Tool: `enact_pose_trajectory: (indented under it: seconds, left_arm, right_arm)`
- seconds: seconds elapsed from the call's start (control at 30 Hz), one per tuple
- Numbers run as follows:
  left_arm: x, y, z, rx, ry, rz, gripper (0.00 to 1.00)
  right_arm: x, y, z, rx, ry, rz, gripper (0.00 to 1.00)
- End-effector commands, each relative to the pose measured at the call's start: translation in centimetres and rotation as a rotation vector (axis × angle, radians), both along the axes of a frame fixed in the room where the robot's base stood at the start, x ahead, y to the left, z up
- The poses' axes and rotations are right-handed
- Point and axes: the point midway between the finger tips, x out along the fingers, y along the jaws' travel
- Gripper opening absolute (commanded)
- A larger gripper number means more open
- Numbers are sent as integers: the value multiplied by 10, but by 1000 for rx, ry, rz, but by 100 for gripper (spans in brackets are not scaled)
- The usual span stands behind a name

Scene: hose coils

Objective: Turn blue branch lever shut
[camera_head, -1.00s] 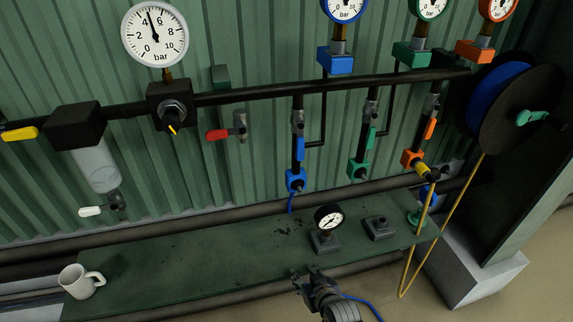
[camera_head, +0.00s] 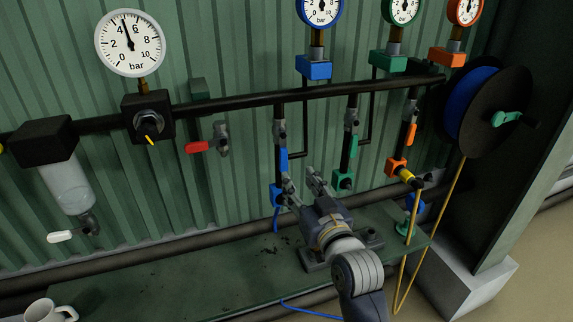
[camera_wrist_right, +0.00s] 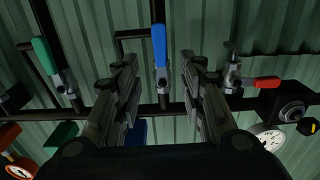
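The blue branch lever (camera_head: 283,160) hangs straight down along the blue branch pipe, below its grey valve body (camera_head: 280,130). In the right wrist view the blue lever (camera_wrist_right: 159,46) stands in line with its pipe and shows in the gap between the fingers. My right gripper (camera_head: 303,180) is open and empty, just below and to the right of the lever. In the right wrist view its fingers (camera_wrist_right: 160,68) are spread on either side of the lever, with no clear contact. My left gripper is not in view.
The green lever (camera_head: 355,147) and orange lever (camera_head: 411,135) are on branches to the right. A red lever (camera_head: 197,147) is to the left. The blue hose fitting (camera_head: 276,195) sits just below the lever. The bench (camera_head: 180,285) holds a mug (camera_head: 48,311).

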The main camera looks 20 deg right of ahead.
Motion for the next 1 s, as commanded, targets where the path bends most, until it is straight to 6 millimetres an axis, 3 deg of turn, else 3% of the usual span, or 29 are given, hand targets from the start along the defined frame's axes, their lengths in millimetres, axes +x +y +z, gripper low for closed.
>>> enact_pose_trajectory:
  seconds: [0.3, 0.5, 0.9, 0.93, 1.0]
  left_arm:
    - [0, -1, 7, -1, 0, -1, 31]
    - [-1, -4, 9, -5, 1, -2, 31]
    - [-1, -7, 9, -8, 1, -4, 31]
    - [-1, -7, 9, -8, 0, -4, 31]
    - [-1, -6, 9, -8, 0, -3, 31]
  right_arm:
    - [59, 2, 2, 0, -1, 0, 38]
    - [82, 3, 1, 0, 0, 0, 38]
    - [89, 3, 0, 0, 0, 0, 38]
    - [89, 3, 0, 0, 0, 0, 35]
    - [89, 3, 0, 0, 0, 0, 19]
